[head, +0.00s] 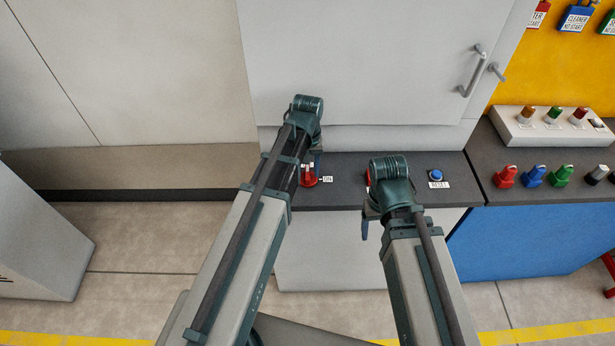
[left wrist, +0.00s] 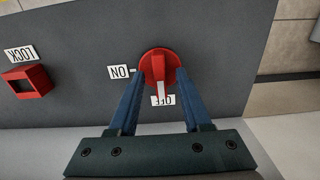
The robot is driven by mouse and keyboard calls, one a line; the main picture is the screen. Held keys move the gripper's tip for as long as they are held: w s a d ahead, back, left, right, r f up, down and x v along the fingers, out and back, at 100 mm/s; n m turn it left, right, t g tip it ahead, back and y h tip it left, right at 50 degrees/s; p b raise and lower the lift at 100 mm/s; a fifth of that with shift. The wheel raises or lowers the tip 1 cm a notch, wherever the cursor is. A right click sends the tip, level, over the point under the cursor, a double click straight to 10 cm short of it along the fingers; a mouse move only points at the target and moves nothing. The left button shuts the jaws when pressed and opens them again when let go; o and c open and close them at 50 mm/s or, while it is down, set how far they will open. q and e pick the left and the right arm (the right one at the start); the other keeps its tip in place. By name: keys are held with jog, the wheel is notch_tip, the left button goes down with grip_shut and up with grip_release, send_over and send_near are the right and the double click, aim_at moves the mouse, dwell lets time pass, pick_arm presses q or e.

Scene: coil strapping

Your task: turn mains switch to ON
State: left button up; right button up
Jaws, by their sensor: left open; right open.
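The mains switch (head: 309,179) is a red round knob with a raised handle on the dark counter top. In the left wrist view the switch (left wrist: 151,64) has an ON label (left wrist: 119,72) on its left and an OFF label (left wrist: 168,100) below it. The handle's white mark points toward OFF. My left gripper (left wrist: 160,73) is open, with one blue finger on each side of the handle; I cannot tell whether they touch it. My right gripper (head: 370,220) is open and apart from the switch, at the counter's front edge, partly hidden by its wrist.
A red square fitting (left wrist: 28,81) with a LOCK label lies beside the switch. A blue button (head: 435,175) is further right. Coloured knobs stand on the blue cabinet's top (head: 500,187), with a control box (head: 548,128) behind. A white cabinet door (head: 370,60) rises behind the counter.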

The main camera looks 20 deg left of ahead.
pick_arm(q)
jog(key=shift+f, duration=0.15)
grip_shut()
dwell(0.5)
jog(key=m, duration=0.8)
jog(key=shift+m, duration=0.3)
jog(key=m, duration=0.4)
jog(key=shift+m, duration=0.3)
jog(key=m, duration=0.4)
jog(key=shift+m, duration=0.3)
